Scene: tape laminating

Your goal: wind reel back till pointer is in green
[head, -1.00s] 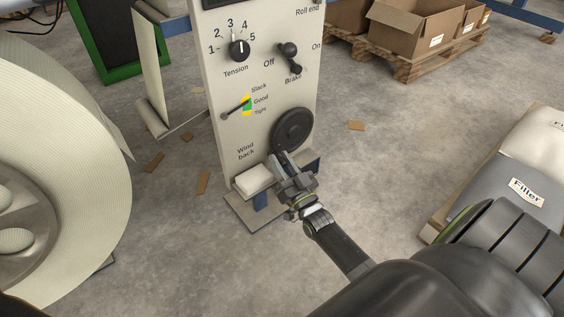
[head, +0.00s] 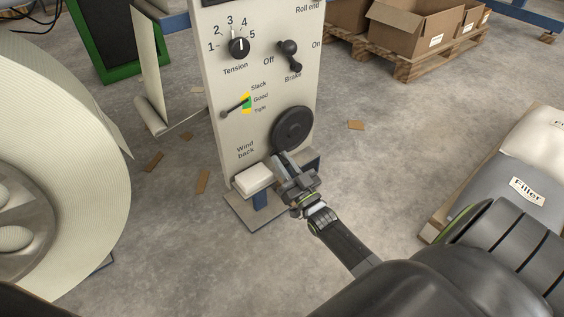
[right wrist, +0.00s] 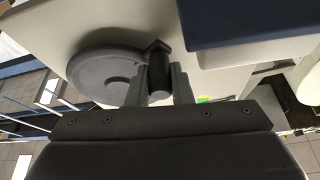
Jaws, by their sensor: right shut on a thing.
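The grey control panel (head: 215,75) stands upright in the middle of the head view. Its tension gauge (head: 248,104) has a yellow and green band marked Slack, Good and Tight. The dark pointer (head: 236,108) reaches the band near where upper yellow meets green; its exact place is too small to tell. The round dark wind-back wheel (head: 293,129) is low on the panel. My right gripper (head: 279,160) is shut on its crank handle (right wrist: 160,83), at the wheel's lower left. The large cream reel (head: 95,165) is at the left. My left gripper is out of view.
A white block (head: 253,179) sits on a ledge beside my right gripper. The brake lever (head: 289,56) and tension knob (head: 239,47) are higher up. Filler sacks (head: 500,185) lie at right and cartons on a pallet (head: 400,66) behind. Cardboard scraps lie on the floor.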

